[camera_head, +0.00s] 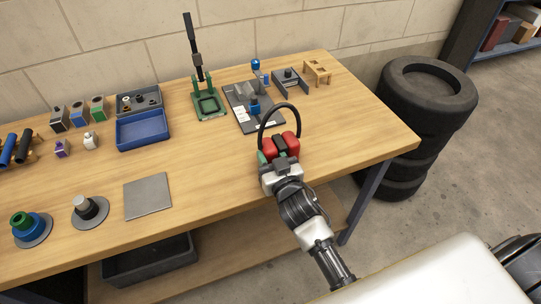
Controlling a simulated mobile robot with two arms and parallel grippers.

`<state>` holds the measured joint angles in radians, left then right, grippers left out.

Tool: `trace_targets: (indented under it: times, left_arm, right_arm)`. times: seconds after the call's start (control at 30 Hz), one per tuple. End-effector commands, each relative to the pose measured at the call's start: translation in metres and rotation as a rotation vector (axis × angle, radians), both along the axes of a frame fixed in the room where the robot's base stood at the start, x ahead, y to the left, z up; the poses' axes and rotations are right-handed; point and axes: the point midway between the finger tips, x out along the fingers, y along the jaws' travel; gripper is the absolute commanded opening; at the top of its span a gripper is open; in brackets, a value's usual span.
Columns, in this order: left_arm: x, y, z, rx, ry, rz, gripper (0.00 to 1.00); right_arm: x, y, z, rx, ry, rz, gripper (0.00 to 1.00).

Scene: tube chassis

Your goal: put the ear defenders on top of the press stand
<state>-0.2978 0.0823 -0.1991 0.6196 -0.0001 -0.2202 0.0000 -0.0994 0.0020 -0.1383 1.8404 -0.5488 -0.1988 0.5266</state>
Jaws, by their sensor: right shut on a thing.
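The ear defenders, with red cups (292,142) and a black headband arched upward, are at my right gripper (278,158) near the table's front right. My right gripper is shut on them; its fingers partly hide the cups. I cannot tell whether the cups touch the tabletop. The press stand (209,107), a green frame and base with a tall black lever, stands at the back middle of the table, left of and behind the ear defenders. My left gripper is out of view.
A grey board with small parts (243,119) lies between the press stand and the ear defenders. A blue bin (143,132) is left of the press stand. A grey plate (148,195) lies at the front. The wooden table (210,160) is clear in the middle. Tyres (408,135) stand right.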

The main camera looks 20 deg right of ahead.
Motion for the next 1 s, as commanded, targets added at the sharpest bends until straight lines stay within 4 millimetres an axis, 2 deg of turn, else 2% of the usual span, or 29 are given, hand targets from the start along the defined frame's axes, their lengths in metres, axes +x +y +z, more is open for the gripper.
trace_targets:
  times: [0.23, 0.27, 0.4, 0.43, 0.77, 0.87, 1.0]
  left_arm:
    - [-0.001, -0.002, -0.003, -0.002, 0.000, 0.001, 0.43]
    - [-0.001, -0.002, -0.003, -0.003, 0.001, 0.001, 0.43]
    - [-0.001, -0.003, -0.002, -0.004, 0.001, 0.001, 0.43]
    - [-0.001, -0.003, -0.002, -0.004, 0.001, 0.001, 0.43]
    - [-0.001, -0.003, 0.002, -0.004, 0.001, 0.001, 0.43]
    - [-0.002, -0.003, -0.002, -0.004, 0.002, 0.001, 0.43]
    - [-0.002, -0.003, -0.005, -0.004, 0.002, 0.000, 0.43]
  right_arm:
    - [0.000, 0.000, -0.003, 0.000, -0.002, 0.000, 0.07]
    - [0.000, 0.000, -0.003, 0.000, 0.000, 0.000, 0.40]
    - [0.000, 0.000, -0.002, 0.000, 0.000, 0.000, 0.61]
    - [0.000, 0.000, -0.002, 0.000, 0.000, 0.000, 0.64]
    - [0.000, 0.000, 0.003, 0.000, -0.001, 0.000, 0.64]
    - [-0.011, 0.000, -0.001, 0.001, 0.001, 0.000, 0.64]
    - [-0.037, -0.001, -0.002, 0.001, 0.003, -0.001, 0.64]
